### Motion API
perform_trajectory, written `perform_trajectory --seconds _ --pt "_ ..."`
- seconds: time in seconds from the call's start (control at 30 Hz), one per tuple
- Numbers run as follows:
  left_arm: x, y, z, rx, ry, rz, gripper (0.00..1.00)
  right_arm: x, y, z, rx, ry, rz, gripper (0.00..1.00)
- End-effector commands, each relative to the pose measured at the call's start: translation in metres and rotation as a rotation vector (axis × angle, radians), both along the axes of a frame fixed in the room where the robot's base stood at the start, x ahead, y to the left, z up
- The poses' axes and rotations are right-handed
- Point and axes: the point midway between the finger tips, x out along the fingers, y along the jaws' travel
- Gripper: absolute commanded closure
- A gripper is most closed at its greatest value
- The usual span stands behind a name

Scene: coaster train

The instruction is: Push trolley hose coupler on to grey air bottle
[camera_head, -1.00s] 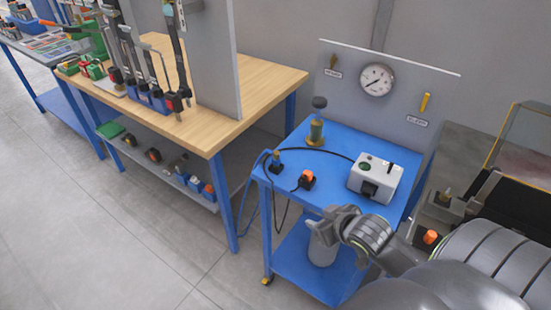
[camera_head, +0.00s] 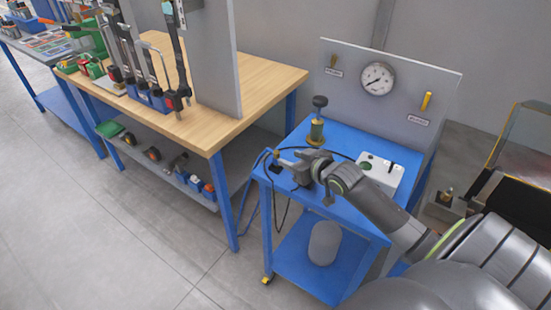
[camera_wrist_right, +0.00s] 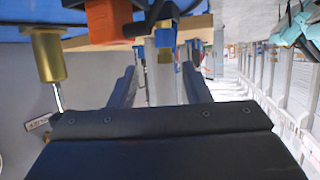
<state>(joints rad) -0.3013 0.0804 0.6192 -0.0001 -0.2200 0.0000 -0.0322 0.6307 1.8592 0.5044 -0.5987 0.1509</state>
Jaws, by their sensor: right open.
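A small brass-coloured fitting (camera_head: 276,154), apparently the hose coupler, is at the left edge of the blue trolley top (camera_head: 333,140), by a dark hose. My right gripper (camera_head: 287,159) is open over the left part of the trolley top, its fingers pointing left, close to the fitting; I cannot tell if they touch. In the right wrist view, a blue and yellow piece and dark parts are cropped near the top. My left gripper is not in view.
A white box (camera_head: 381,172) sits on the trolley top, partly behind my right arm. A brass post with a dark knob (camera_head: 316,131) stands behind the gripper. An upright panel with a gauge (camera_head: 377,79) backs the trolley. An orange block (camera_wrist_right: 108,20) shows near in the wrist view.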

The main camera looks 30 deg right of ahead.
Motion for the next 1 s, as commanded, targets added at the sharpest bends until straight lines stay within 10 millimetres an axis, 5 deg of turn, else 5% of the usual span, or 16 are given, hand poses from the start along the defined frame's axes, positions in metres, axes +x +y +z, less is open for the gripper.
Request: perform_trajectory --seconds 0.2,1.0 --pt "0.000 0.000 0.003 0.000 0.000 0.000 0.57 0.029 0.003 -0.011 0.001 -0.001 0.000 0.56" --pt "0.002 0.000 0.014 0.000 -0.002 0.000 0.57 0.084 0.015 -0.035 -0.001 0.001 0.000 0.56"
